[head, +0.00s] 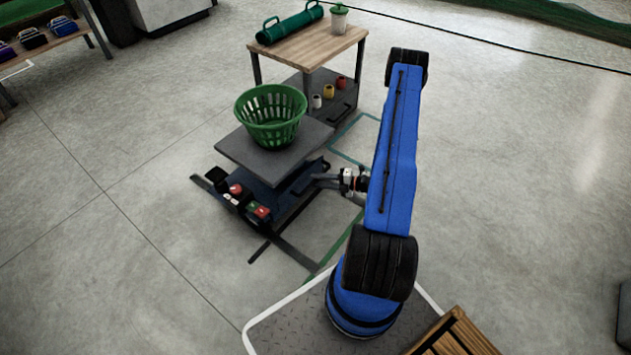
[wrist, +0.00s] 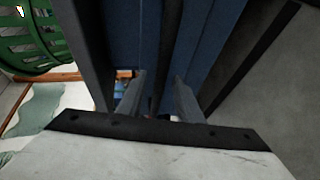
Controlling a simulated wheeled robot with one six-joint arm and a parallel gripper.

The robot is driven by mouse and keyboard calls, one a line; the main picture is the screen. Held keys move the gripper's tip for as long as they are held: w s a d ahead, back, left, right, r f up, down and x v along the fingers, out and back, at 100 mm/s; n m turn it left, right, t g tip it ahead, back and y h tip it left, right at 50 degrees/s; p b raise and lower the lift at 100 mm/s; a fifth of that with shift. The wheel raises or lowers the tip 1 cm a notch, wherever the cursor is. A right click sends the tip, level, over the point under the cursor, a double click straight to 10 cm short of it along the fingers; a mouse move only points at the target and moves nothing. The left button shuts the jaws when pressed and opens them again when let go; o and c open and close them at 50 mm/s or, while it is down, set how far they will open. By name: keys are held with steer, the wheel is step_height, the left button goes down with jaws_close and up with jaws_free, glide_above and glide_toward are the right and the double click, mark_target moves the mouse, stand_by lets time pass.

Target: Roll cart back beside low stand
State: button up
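The grey-topped unit (head: 275,142) with a blue body looks like the cart; no wheels are clear. It bears a green slatted basket (head: 271,117). The wooden-topped stand (head: 308,45) is just behind it to the right and looks like the low stand. My gripper (head: 320,178) is at the right side of the cart, under its top. In the wrist view, its two fingers (wrist: 158,98) are apart, with blue uprights (wrist: 205,40) of the cart close ahead. Nothing is clearly held between them; contact is unclear. The basket also shows in the wrist view (wrist: 40,42).
Green floor lines (head: 342,240) run to the right of the cart. The stand carries a green tube (head: 290,24) and a lidded jar (head: 338,19), with spools (head: 328,91) below. A bench (head: 45,42) stands far left. Floor is clear left and right.

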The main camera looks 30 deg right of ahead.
steer(key=shift+x, duration=0.9)
jaws_close()
steer(key=w+a, duration=0.2)
steer(key=w, duration=0.6)
steer(key=w+a, duration=0.3)
steer(key=w, duration=0.5)
steer(key=w+a, duration=0.2)
steer(key=w, duration=0.6)
steer(key=shift+a, duration=0.3)
jaws_free()
steer(key=shift+w, duration=0.1)
